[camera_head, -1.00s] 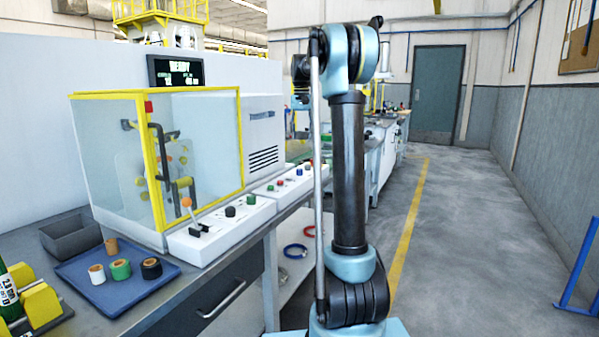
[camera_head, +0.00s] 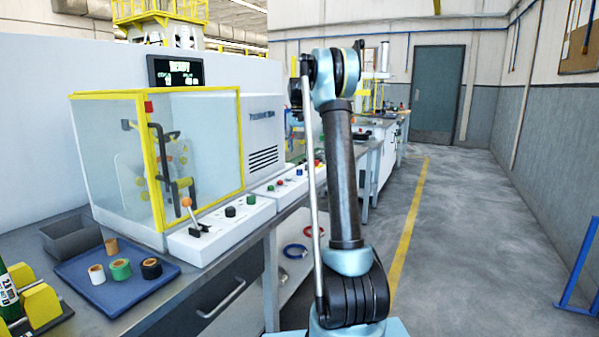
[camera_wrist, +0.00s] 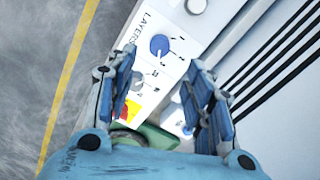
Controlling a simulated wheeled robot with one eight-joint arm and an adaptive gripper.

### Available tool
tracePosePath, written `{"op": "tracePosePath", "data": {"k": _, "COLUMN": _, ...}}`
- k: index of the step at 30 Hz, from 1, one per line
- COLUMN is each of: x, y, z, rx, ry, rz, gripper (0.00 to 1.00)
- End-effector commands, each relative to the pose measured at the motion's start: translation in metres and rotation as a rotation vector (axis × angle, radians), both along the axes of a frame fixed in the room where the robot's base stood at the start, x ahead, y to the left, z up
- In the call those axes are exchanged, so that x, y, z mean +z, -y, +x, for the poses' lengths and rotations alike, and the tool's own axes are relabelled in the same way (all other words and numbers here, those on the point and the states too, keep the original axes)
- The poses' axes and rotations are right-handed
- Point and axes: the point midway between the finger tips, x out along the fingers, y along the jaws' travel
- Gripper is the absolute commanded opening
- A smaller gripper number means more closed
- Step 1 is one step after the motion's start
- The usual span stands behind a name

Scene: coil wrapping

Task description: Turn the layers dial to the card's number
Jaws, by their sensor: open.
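In the wrist view, the blue round layers dial (camera_wrist: 159,45) sits on a white panel beside the printed word LAYERS, with small scale marks around it. The marks are too small to read surely. My gripper (camera_wrist: 160,65) is open and empty, its two blue fingers apart, with the dial showing beyond and between their tips. No contact shows. In the head view, the control panel (camera_head: 262,188) stands on the bench left of my arm, with small coloured knobs. My gripper is not clearly visible there. I cannot make out a card with a readable number.
A red and yellow patch (camera_wrist: 132,110) and a green part (camera_wrist: 160,137) lie near my fingers. A nearer panel (camera_head: 210,240) has an orange-topped lever (camera_head: 187,203). A glass guard (camera_head: 110,150) and a blue tray (camera_head: 100,290) of rolls stand left.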

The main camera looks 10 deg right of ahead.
Motion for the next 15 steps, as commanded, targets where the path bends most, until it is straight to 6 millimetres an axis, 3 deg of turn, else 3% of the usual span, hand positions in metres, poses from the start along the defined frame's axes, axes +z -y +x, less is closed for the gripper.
{"op": "tracePosePath", "data": {"k": 15, "x": -0.087, "y": 0.002, "z": 0.000, "rx": 0.000, "ry": 0.000, "rz": 0.000, "gripper": 0.48}}
